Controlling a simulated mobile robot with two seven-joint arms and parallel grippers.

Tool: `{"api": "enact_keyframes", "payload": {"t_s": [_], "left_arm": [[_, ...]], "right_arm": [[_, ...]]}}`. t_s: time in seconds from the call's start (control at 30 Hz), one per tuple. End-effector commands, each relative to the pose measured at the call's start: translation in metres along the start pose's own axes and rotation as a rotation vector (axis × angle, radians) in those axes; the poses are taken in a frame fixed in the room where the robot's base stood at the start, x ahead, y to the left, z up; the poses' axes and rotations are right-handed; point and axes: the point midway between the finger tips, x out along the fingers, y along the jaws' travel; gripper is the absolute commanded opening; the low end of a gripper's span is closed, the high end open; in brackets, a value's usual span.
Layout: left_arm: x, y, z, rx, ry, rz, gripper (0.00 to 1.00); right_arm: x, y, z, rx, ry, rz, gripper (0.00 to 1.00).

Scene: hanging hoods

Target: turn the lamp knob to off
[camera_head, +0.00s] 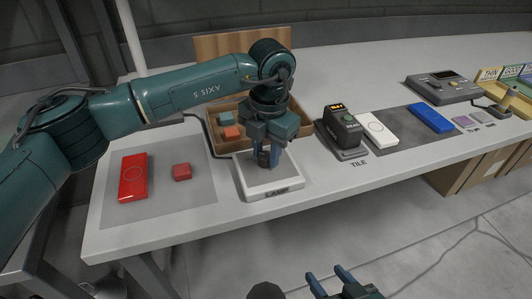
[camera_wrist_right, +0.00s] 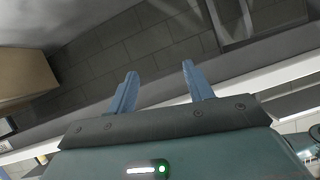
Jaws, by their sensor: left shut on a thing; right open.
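The lamp box (camera_head: 257,187) is a white square box with a "LAMP" label on its front, near the front edge of the table. My left gripper (camera_head: 268,160) points down over the top of this box and is shut on the lamp knob, which is mostly hidden between the fingers. I cannot tell which way the knob points. My right gripper (camera_head: 329,277) is open and empty, low in front of the table. Its two blue fingers also show apart in the right wrist view (camera_wrist_right: 160,90).
A wooden tray (camera_head: 215,148) with coloured blocks stands behind the lamp box. A red case (camera_head: 133,177) and a red block (camera_head: 182,172) lie on a grey mat at left. A dark device (camera_head: 343,127), white case (camera_head: 377,129) and blue case (camera_head: 430,117) are at right.

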Motion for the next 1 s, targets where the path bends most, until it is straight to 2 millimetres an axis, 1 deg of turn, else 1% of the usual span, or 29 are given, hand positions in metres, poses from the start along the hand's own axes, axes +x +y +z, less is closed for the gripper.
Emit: {"api": "enact_keyframes", "payload": {"t_s": [0.2, 0.4, 0.93, 0.97, 1.0], "left_arm": [[-0.0004, 0.0003, 0.0007, -0.118, 0.004, 0.002, 0.07], [-0.0007, 0.0004, 0.0007, -0.176, 0.007, 0.002, 0.07], [-0.0011, 0.0005, 0.0007, -0.198, 0.008, 0.001, 0.07], [-0.0011, 0.0005, 0.0007, -0.198, 0.008, 0.001, 0.32], [-0.0010, 0.0005, 0.0007, -0.197, 0.008, 0.001, 0.35]], "right_arm": [[-0.0012, 0.0021, -0.0021, -0.007, 0.023, 0.006, 0.52], [-0.0031, 0.0031, -0.0017, -0.009, 0.025, 0.009, 0.52], [-0.0051, 0.0035, -0.0016, -0.010, 0.026, 0.010, 0.52], [-0.0050, 0.0035, -0.0015, -0.010, 0.026, 0.010, 0.52], [-0.0048, 0.0036, -0.0012, -0.011, 0.025, 0.010, 0.52]]}}
